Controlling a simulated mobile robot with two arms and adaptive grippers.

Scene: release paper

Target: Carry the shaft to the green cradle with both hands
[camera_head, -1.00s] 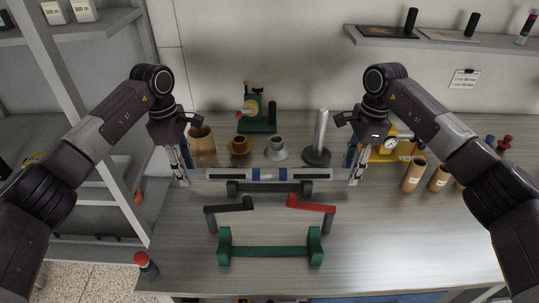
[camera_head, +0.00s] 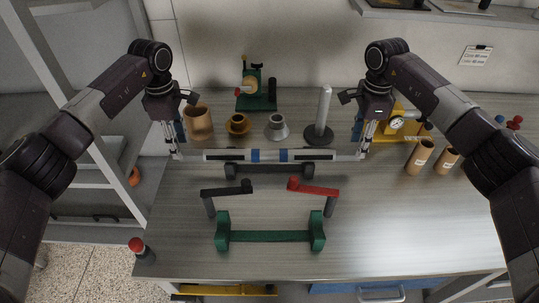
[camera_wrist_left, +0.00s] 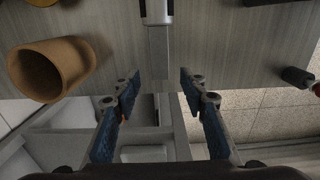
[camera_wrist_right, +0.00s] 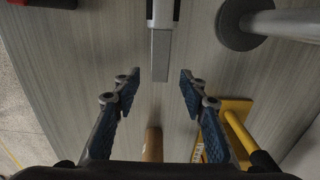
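The shaft (camera_head: 270,155) is a long light bar with black sections and blue bands. It lies level, left to right, at the dark grey cradle (camera_head: 268,170); whether it touches the cradle is unclear. The green cradle (camera_head: 270,236) stands nearer the front edge and is empty. My left gripper (camera_head: 177,156) is at the shaft's left end; in the left wrist view its fingers (camera_wrist_left: 158,77) are open around the grey end bar. My right gripper (camera_head: 362,156) is at the right end; in the right wrist view its fingers (camera_wrist_right: 158,77) are open, with gaps beside the bar tip.
A black-topped arm (camera_head: 227,190) and a red-topped arm (camera_head: 314,187) on posts stand between the cradles. Behind the shaft are a brown cup (camera_head: 198,123), a grey upright rod on a round base (camera_head: 323,115) and a green fixture (camera_head: 257,92). Brown tubes (camera_head: 420,156) stand right.

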